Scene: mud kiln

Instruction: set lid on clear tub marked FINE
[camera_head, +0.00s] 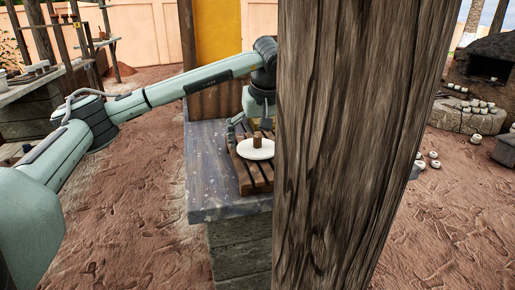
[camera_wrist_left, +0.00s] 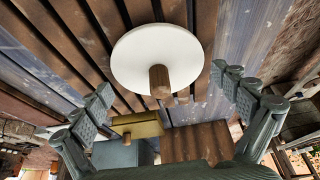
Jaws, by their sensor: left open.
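A round white lid (camera_head: 256,150) with an upright wooden knob lies on a slatted wooden rack (camera_head: 262,180). The lid shows whole in the left wrist view (camera_wrist_left: 185,48), with its knob pointing toward the camera. My left gripper (camera_head: 248,127) is by the lid, partly hidden by a wooden post. I cannot make out a clear tub marked FINE in either view. My right gripper is not in view.
A thick wooden post (camera_head: 355,140) hides the right part of the bench. The grey bench top (camera_head: 210,180) is bare left of the rack. Several small pale pots (camera_head: 478,118) stand by a kiln at right. Another bench (camera_head: 45,92) is at left.

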